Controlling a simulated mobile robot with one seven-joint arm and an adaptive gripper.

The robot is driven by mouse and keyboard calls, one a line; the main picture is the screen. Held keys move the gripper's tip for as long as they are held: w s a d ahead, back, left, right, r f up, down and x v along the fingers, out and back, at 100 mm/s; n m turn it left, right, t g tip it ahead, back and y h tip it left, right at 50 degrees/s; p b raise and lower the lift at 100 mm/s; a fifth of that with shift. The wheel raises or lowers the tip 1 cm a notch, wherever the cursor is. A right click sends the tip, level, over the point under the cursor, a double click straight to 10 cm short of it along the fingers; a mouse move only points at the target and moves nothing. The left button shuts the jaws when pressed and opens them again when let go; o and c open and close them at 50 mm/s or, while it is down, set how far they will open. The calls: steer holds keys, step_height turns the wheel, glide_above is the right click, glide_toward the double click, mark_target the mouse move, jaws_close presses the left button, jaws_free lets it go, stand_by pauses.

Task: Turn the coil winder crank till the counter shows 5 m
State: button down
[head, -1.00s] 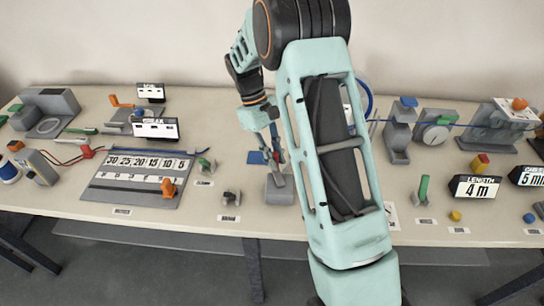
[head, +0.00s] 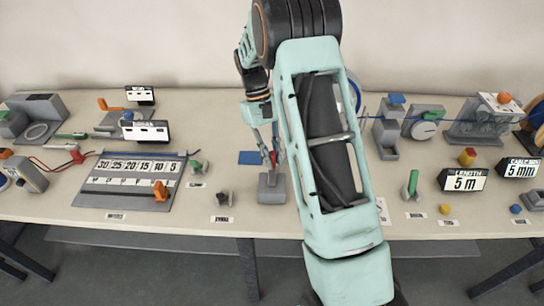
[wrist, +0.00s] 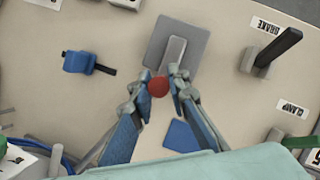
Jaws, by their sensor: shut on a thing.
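The length counter (head: 463,180) on the right of the table reads 5 m. In the head view my gripper (head: 270,160) is left of my forearm, above a grey base (head: 271,193). In the wrist view my gripper (wrist: 165,82) is shut on a round red knob (wrist: 158,87). The knob is in front of a grey block (wrist: 174,56) on a flat grey plate. I cannot tell how the knob joins the rest. My forearm hides part of the table behind it; a blue ring (head: 355,92) shows past its edge.
A blue flat piece (head: 250,157) lies near my gripper. A black-handled lever (wrist: 283,45) stands by the brake label. A blue cable runs right to grey stands (head: 388,130). A second sign (head: 518,167) reads 5 mm. The number board (head: 125,180) is at left.

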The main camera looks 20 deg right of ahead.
steer(key=c, duration=1.8)
jaws_free()
steer(key=shift+c, duration=0.2)
steer(key=v, duration=1.2)
